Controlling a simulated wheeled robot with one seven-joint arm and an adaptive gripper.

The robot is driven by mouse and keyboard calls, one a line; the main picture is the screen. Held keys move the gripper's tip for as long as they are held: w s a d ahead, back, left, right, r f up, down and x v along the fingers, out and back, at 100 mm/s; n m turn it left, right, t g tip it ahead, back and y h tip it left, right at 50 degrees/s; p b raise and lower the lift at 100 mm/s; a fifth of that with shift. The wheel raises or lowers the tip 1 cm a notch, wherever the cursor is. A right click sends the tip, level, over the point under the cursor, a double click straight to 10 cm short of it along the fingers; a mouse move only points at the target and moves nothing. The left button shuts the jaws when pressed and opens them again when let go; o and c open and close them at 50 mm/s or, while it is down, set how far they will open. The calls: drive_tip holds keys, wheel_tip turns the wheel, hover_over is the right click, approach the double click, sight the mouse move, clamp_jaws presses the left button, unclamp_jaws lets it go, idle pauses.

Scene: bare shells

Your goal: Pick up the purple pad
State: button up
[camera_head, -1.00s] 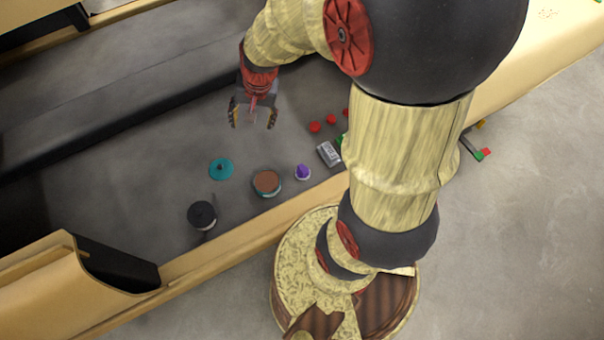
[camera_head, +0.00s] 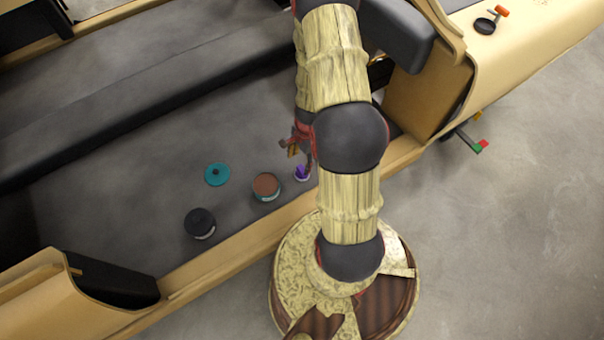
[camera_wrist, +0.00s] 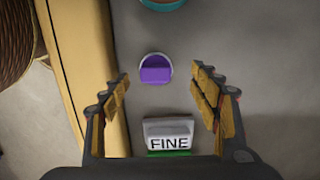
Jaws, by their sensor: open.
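The purple pad (camera_head: 301,174) sits on the dark grey couch seat near its front edge. In the wrist view the purple pad (camera_wrist: 155,70) looks like a small round purple piece with a pale rim. My gripper (camera_head: 297,148) is just behind and above it in the head view, partly hidden by my arm. In the wrist view my gripper (camera_wrist: 161,82) is open and empty. Its two fingers stand wide apart, with the pad between and slightly beyond their tips. The pad appears apart from both fingers.
A grey block marked FINE (camera_wrist: 168,133) lies between the fingers, nearer the palm than the pad. A brown-topped teal tin (camera_head: 266,186), a teal disc (camera_head: 217,174) and a black-lidded jar (camera_head: 200,223) lie to the left. The wooden front rail (camera_head: 235,245) runs close by.

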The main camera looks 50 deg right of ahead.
sight(302, 169)
drive_tip(key=f+b, duration=0.2)
drive_tip(key=f, duration=0.1)
drive_tip(key=s+f+b, duration=0.1)
drive_tip(key=f, duration=0.1)
drive_tip(key=shift+d+f, duration=0.1)
drive_tip(key=shift+d, duration=0.05)
drive_tip(key=shift+w+f+b, duration=0.1)
drive_tip(key=shift+f+b, duration=0.3)
drive_tip(key=shift+f, duration=0.1)
drive_tip(key=shift+c, duration=0.5)
drive_tip(key=c, duration=1.1)
drive_tip(key=shift+c, duration=0.2)
